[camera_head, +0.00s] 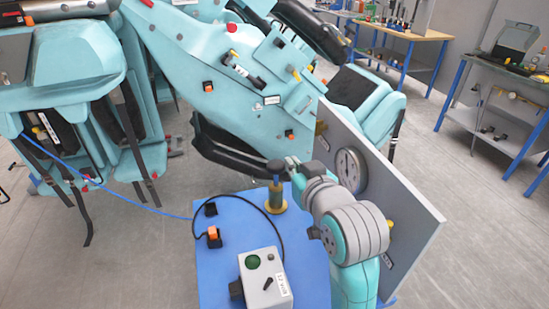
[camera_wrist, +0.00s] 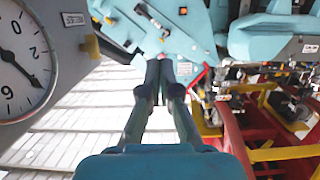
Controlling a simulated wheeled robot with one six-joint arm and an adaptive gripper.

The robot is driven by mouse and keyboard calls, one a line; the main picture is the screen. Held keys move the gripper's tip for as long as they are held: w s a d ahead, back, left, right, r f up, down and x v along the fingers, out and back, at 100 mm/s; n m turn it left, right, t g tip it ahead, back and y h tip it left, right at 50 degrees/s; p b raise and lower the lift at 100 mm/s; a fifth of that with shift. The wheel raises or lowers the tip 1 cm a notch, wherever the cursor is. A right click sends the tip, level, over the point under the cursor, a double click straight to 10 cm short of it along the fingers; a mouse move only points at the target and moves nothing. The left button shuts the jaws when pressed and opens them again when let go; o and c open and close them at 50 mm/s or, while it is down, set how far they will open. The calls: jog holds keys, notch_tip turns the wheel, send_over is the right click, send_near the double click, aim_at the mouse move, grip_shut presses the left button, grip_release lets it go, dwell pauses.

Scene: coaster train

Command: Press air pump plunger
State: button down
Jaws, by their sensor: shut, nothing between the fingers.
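The air pump (camera_head: 275,200) stands upright on the blue table, a brass cylinder with a black plunger knob (camera_head: 275,166) on a greenish rod. The knob stands well above the cylinder, so the plunger looks raised. My gripper (camera_head: 290,162) is right beside the knob, on its right, at about its height; I cannot tell whether they touch. In the wrist view my gripper (camera_wrist: 159,72) has its fingers together, with nothing seen between them. I cannot make out the pump in the wrist view.
A grey panel with a round gauge (camera_head: 351,169) stands close to my arm on the right; the gauge also shows in the wrist view (camera_wrist: 18,62). A control box (camera_head: 264,279) and cable lie on the blue table (camera_head: 215,270). The teal coaster train (camera_head: 205,70) is behind.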

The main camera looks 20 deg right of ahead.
jog(key=shift+w, duration=0.1)
send_over(279, 169)
notch_tip(279, 169, down, 2)
notch_tip(279, 169, down, 3)
jog(key=shift+f, duration=0.75)
jog(key=shift+f, duration=3)
